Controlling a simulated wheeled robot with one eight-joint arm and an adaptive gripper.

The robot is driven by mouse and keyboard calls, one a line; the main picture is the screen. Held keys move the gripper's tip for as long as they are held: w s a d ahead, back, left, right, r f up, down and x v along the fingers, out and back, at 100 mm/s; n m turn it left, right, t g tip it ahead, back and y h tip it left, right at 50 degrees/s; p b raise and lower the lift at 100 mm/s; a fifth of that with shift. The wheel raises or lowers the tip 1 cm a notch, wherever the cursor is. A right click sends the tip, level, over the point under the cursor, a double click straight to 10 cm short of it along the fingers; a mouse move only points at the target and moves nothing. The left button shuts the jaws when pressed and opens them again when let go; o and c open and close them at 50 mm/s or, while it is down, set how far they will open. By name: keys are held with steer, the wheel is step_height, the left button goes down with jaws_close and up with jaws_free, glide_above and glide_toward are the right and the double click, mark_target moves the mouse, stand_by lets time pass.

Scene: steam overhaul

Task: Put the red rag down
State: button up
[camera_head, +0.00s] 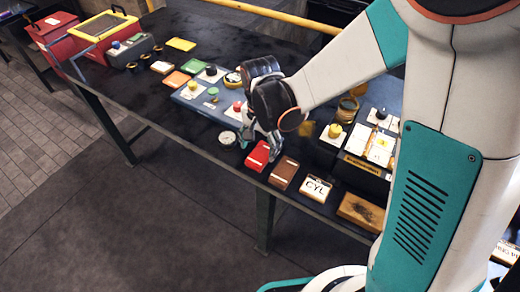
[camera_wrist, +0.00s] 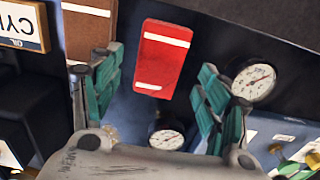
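The red rag (camera_head: 258,156) looks like a flat red rectangle with a white stripe. It lies near the front edge of the dark table. It also shows in the wrist view (camera_wrist: 160,62), with white bands across both ends. My gripper (camera_head: 262,143) is over the table right at the rag. In the wrist view its two green-padded fingers (camera_wrist: 157,72) are spread wide, one on each side of the rag, with visible gaps. Nothing is seen held between them. The exact height of the fingertips above the rag is hard to tell.
A round gauge (camera_head: 228,139) lies left of the rag. A brown block (camera_head: 284,173) and a CYL card (camera_head: 316,188) lie to its right. A blue board (camera_head: 212,98) with knobs is behind. The floor (camera_head: 150,220) in front of the table is clear.

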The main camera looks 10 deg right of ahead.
mark_target(260, 154)
step_height(260, 154, up, 8)
steer(key=p, duration=0.2)
steer(key=shift+f, duration=0.2)
